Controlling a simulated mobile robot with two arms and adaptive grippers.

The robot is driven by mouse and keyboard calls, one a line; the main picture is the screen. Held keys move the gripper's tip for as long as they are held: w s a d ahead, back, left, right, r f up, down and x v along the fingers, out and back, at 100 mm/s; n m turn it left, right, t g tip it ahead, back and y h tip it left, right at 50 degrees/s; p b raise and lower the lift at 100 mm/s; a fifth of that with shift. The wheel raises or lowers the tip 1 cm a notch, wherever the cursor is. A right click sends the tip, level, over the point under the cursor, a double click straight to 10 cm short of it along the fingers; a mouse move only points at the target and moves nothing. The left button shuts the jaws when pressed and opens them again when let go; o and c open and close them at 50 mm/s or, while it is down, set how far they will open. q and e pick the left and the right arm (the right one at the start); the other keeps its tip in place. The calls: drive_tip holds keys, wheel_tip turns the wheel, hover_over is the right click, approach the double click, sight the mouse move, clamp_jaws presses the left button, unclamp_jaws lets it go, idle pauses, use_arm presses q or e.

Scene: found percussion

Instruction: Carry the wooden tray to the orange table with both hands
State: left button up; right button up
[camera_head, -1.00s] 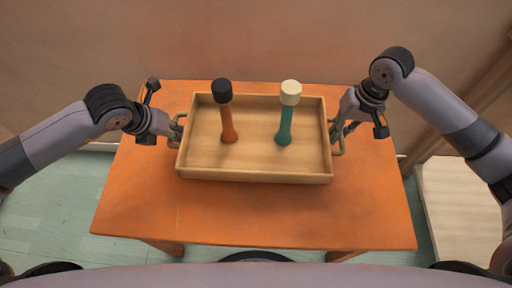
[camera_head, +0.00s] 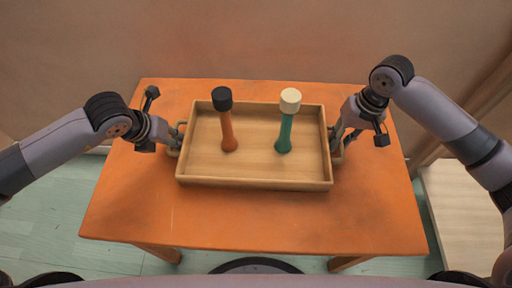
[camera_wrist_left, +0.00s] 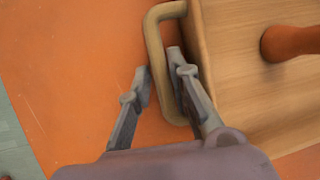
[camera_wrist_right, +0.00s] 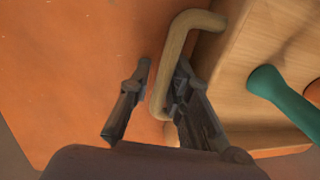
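The wooden tray (camera_head: 254,184) is over the orange table (camera_head: 254,222), level; I cannot see a clear gap beneath it. An orange mallet with a black head (camera_head: 226,118) and a teal mallet with a cream head (camera_head: 287,120) stand in it. My left gripper (camera_head: 174,137) is at the tray's left handle; in the left wrist view its fingers (camera_wrist_left: 158,72) are apart, one on each side of the handle bar (camera_wrist_left: 156,48). My right gripper (camera_head: 338,138) is at the right handle (camera_wrist_right: 166,75); in the right wrist view its fingers (camera_wrist_right: 162,78) are apart, with the bar between them.
The table top is bare in front of the tray and to both sides. A wall (camera_head: 250,40) stands behind the table. A pale wooden surface (camera_head: 458,215) is at the right, and greenish floor (camera_head: 50,222) shows at the left.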

use_arm(q)
drive_tip(key=shift+o, duration=1.1)
drive_tip(key=shift+d, duration=0.1)
use_arm(e)
drive_tip(key=shift+o, duration=1.1)
drive_tip(key=shift+a, duration=0.15)
use_arm(q)
drive_tip(key=shift+r, duration=0.15)
use_arm(e)
drive_tip(key=shift+r, duration=0.15)
